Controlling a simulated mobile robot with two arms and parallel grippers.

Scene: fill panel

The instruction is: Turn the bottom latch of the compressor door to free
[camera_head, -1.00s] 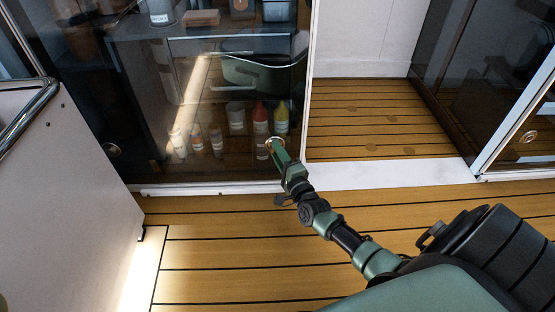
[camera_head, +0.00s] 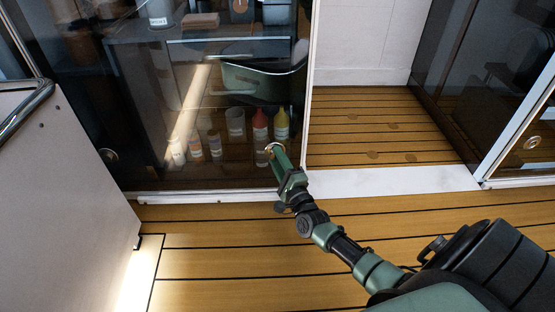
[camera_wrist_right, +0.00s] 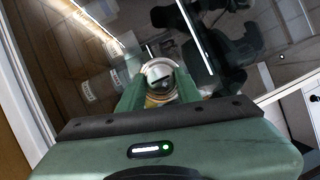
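The latch (camera_head: 276,146) is a small round brass-coloured ring low on the right side of the dark glass door (camera_head: 130,125). In the right wrist view the latch (camera_wrist_right: 159,71) is a pale round disc with a dark slot. My right gripper (camera_head: 278,154) is at the latch, reaching up from the lower right. In the wrist view its two green fingers (camera_wrist_right: 160,88) stand apart, one on each side of the latch's lower part. Whether they touch it is unclear. The fingers partly cover the latch in the head view. My left gripper is out of view.
Behind the glass stand several bottles, including a red one (camera_head: 260,127) and a yellow one (camera_head: 281,124). An open recess with a plank floor (camera_head: 370,125) lies right of the door. A white panel with a rail (camera_head: 60,190) stands at the left. The front deck (camera_head: 230,265) is mostly clear.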

